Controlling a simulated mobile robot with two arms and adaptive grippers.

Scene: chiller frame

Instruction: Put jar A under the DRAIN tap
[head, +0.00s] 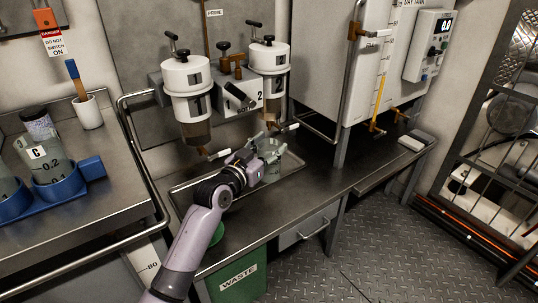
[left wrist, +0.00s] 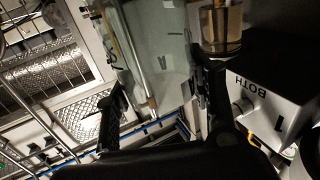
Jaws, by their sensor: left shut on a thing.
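My left gripper (head: 265,153) is shut on a clear glass jar (head: 272,172), low over the bench's tray below the two filters. I cannot read the word DRAIN on any tap. I cannot tell whether the jar touches the tray. My right gripper is out of view.
Jar C (head: 45,160) stands in a blue holder (head: 92,168) on the left counter. A metal rail (head: 140,150) edges that counter. The day tank (head: 335,60) hangs at right with its own tap (head: 376,129). A green WASTE bin (head: 238,285) stands below. The bench's right part is mostly clear.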

